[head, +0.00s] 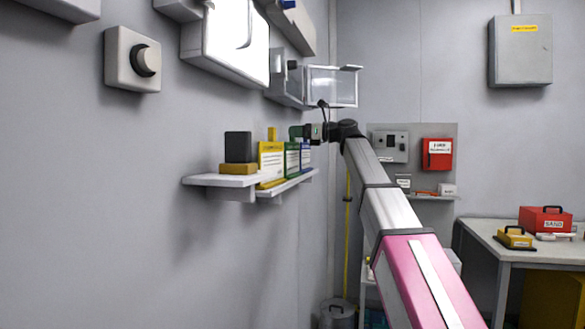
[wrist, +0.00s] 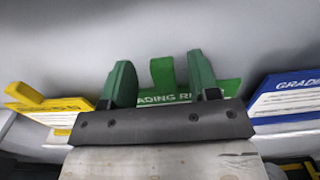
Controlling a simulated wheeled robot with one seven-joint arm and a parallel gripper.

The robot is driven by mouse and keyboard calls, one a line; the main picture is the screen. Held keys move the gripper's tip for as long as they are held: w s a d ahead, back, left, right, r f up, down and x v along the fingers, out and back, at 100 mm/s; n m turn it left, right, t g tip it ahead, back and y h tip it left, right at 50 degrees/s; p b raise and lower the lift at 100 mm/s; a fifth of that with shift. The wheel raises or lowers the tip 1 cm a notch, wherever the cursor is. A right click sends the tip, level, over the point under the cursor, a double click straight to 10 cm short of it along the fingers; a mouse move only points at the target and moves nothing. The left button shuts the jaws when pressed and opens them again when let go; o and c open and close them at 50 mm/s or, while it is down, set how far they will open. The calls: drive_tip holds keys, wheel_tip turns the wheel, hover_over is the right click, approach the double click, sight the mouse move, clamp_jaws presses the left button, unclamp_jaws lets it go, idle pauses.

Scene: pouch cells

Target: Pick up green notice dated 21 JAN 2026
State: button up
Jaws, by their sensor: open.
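The green notice (wrist: 229,91) stands between a yellow one and a blue one on a wall shelf. Part of its heading and its upright green tab show in the wrist view; its lower part is hidden behind my gripper, and no date is readable. It also shows as a narrow green-edged card in the head view (head: 292,161). My gripper (wrist: 163,75) is open, with one green finger on each side of the tab. I cannot tell whether either finger touches it. In the head view my gripper (head: 301,132) is just above the notices.
The yellow notice (wrist: 50,103) is left of my gripper and the blue notice (wrist: 292,97) is right, both close. A black block (head: 238,147) stands on a yellow base on the shelf (head: 222,181). A clear open cover (head: 333,87) is above my wrist.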

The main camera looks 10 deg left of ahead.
drive_tip(key=a, duration=0.3)
drive_tip(key=shift+w+a, duration=0.3)
drive_tip(key=shift+w, duration=0.05)
drive_tip(key=shift+c, duration=0.3)
clamp_jaws()
drive_tip(key=shift+r, duration=0.1)
